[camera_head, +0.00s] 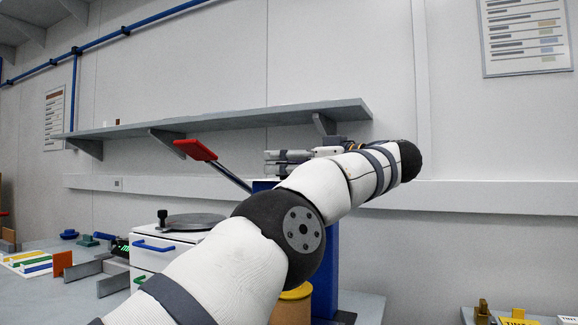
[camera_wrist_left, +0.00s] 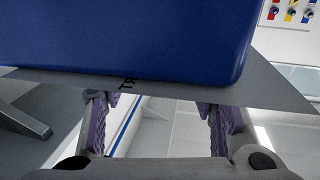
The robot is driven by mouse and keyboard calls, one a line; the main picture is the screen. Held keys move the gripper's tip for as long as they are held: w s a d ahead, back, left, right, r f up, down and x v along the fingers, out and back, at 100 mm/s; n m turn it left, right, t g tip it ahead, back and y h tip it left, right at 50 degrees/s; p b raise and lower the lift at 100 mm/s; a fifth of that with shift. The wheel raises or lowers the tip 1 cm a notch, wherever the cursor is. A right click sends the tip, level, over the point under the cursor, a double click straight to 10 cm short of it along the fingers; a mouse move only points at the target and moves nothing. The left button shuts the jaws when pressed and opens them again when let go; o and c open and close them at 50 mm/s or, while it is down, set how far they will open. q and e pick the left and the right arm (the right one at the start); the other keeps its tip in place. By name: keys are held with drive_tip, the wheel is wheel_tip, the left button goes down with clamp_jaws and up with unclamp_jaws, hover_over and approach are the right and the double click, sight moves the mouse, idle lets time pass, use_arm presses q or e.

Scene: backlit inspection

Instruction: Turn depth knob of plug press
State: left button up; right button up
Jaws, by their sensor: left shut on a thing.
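The plug press has a blue column (camera_head: 327,265) behind my left arm in the head view, and a lever with a red handle (camera_head: 195,150) slanting up to the left. My left gripper (camera_head: 270,162) is at the top of the press, its fingers pointing left. In the left wrist view a large blue body (camera_wrist_left: 130,35) of the press fills the top. The purple-padded fingers of my left gripper (camera_wrist_left: 158,108) stand apart under its edge, closed on a part of the press that the blue body hides. I cannot make out the depth knob. My right gripper is out of view.
A grey wall shelf (camera_head: 250,117) runs above the press. A white drawer unit (camera_head: 150,255) with a round dark plate (camera_head: 190,222) on top stands left of it. Coloured blocks and strips lie on the bench at far left. A low bench with yellow items (camera_head: 518,318) is at lower right.

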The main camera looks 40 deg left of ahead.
use_arm(q)
drive_tip(key=shift+f, duration=0.15)
drive_tip(key=o, duration=1.2)
drive_tip(key=shift+a, duration=0.1)
